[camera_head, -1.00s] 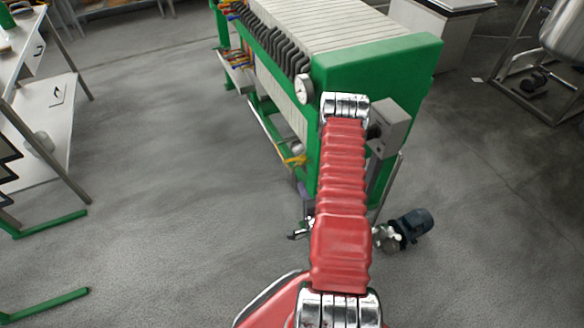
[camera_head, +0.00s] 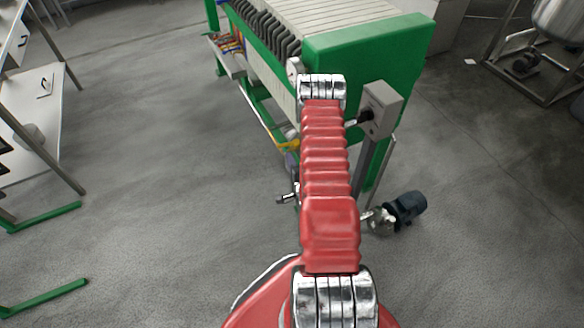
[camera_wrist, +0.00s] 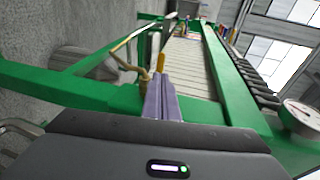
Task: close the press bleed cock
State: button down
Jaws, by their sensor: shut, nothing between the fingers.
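The green-framed filter press (camera_head: 365,45) stands ahead, with white plates and a row of black handles. My red-sleeved arm reaches down in front of its near end and hides part of it. My gripper (camera_wrist: 161,78) shows as two purple-grey fingers, pressed together and empty, pointing at the underside of the press. A yellow part (camera_wrist: 160,62) with a tan hose is just beyond the fingertips; it also shows left of my arm in the head view (camera_head: 288,143). I cannot tell whether it is the bleed cock, or whether the fingers touch it.
A grey control box (camera_head: 381,108) on a post stands right of my arm. A pump motor (camera_head: 405,207) sits on the floor below it. A round gauge (camera_wrist: 300,115) is on the press. Shelving (camera_head: 35,120) is at left. Open floor lies between.

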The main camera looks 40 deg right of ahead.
aim_at(284, 146)
jog(key=shift+x, duration=2.75)
jog(key=shift+a, duration=0.1)
